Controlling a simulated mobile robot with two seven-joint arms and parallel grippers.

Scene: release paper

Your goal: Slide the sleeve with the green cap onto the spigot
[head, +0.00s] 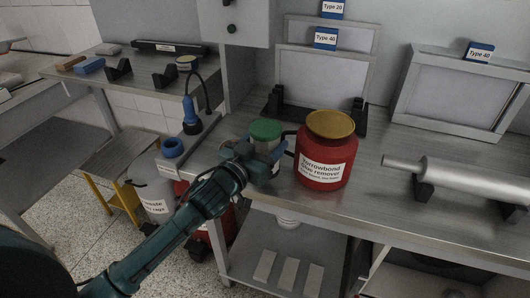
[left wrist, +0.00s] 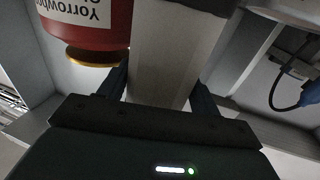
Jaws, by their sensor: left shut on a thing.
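The sleeve is a pale upright body with a green cap (head: 265,129), near the left front edge of the metal workbench. My left gripper (head: 262,158) is shut on it below the cap. In the left wrist view the pale grey sleeve (left wrist: 172,60) stands between the two dark fingers (left wrist: 160,95). I cannot tell whether its lower end touches the bench. A silver roller (head: 470,182) lies on dark supports at the right; its thinner left end (head: 402,163) looks like the spigot and is bare. My right gripper is not in view.
A red jar with a gold lid (head: 324,170) stands close right of the sleeve, between it and the roller. It also shows in the left wrist view (left wrist: 95,30). Framed panels (head: 322,75) stand behind. A blue corded tool (head: 191,115) hangs left. The bench front between jar and roller is clear.

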